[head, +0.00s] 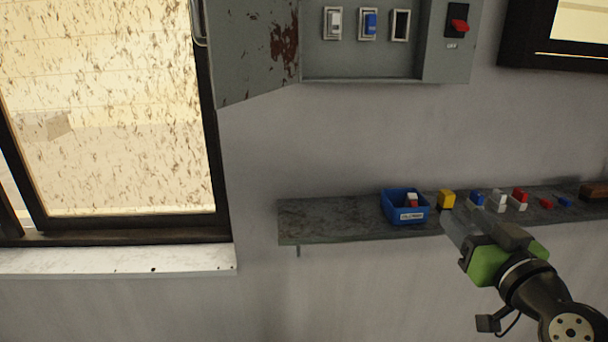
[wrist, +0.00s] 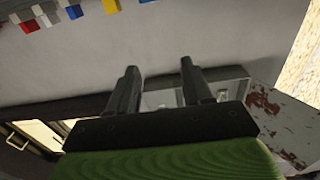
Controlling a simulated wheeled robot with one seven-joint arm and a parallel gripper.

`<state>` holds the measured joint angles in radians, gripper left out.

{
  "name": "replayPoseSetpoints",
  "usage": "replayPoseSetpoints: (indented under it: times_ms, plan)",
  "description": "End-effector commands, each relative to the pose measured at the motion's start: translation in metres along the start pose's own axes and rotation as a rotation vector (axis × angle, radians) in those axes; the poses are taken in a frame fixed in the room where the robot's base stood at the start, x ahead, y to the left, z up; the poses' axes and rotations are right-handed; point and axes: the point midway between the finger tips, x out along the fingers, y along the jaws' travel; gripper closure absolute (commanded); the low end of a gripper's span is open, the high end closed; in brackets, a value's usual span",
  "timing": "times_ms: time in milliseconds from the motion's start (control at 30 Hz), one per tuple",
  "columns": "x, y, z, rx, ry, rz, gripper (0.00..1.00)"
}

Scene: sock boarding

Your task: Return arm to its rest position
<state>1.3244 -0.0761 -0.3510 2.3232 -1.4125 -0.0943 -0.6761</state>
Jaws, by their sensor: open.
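My gripper (head: 452,226) is at the lower right in the head view, in front of the shelf (head: 330,220). Its green body and dark wrist reach in from the lower right corner. In the wrist view my gripper (wrist: 158,70) has two dark fingers apart with nothing between them. The fingers overlap part of the shelf's front edge in the head view; I cannot tell the gap to it.
A blue bin (head: 405,212) holding a white and red piece, a yellow block (head: 446,198) and several small parts stand on the shelf. A grey electrical box (head: 360,60) with switches and one empty slot (head: 400,25) hangs above. A window (head: 110,110) is left.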

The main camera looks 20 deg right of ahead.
Motion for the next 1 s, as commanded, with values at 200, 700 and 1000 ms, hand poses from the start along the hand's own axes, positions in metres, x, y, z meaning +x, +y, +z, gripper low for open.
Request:
replayPoseSetpoints:
  times_ms: [200,700,1000]
  plan:
    - [0.012,-0.036,0.006,0.001,-0.089,-0.087,0.5]
    - [-0.112,-0.228,0.075,-0.152,-0.974,-0.341,0.5]
    - [-0.149,-0.216,0.081,-0.153,-1.074,-0.255,0.5]
